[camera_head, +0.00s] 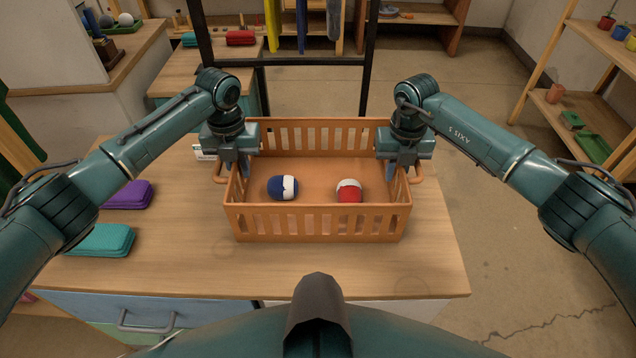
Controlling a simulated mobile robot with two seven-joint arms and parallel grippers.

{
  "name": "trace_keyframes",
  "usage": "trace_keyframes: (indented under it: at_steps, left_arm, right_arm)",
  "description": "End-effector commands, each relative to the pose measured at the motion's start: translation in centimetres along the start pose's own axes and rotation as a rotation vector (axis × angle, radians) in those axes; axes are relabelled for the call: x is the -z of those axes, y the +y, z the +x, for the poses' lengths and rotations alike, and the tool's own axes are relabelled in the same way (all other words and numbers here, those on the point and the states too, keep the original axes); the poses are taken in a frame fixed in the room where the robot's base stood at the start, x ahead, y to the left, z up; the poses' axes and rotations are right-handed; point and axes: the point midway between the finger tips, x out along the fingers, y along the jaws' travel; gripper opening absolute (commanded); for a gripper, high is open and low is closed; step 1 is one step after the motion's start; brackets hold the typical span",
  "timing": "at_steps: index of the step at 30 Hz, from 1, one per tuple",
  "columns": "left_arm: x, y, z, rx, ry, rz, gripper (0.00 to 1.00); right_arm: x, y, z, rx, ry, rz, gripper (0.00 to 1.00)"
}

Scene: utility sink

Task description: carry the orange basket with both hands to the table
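The orange basket (318,222) stands upright on the wooden tabletop right in front of me, with slatted walls and a loop handle on each side. A blue and white rounded item (283,187) and a red and white one (349,190) lie inside it. My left gripper (236,170) points down at the basket's left side, by the left handle (219,174). My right gripper (398,170) points down at the right side, by the right handle (416,174). The fingers partly overlap the walls, so I cannot see whether they are closed on the handles.
A purple folded item (128,195) and a teal one (100,240) lie left on the wooden tabletop (350,272). A dark rack frame (290,62) stands behind it. Another wooden table (185,84) holds a red bundle. Shelves (590,125) stand right; floor between is clear.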

Motion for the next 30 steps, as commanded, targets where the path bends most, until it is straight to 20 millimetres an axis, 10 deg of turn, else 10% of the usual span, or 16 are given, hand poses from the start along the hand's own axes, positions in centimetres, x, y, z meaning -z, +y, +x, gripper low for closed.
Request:
trace_keyframes:
  at_steps: [8, 30]
  left_arm:
    - [0.01, -0.03, -0.04, 0.000, 0.000, 0.000, 0.00]
    - [-0.05, -0.04, -0.55, 0.001, -0.002, 0.000, 0.00]
  right_arm:
    - [0.00, 0.03, -0.04, -0.001, 0.000, 0.000, 0.00]
    - [-0.06, 0.04, -0.54, -0.001, -0.002, 0.000, 0.00]
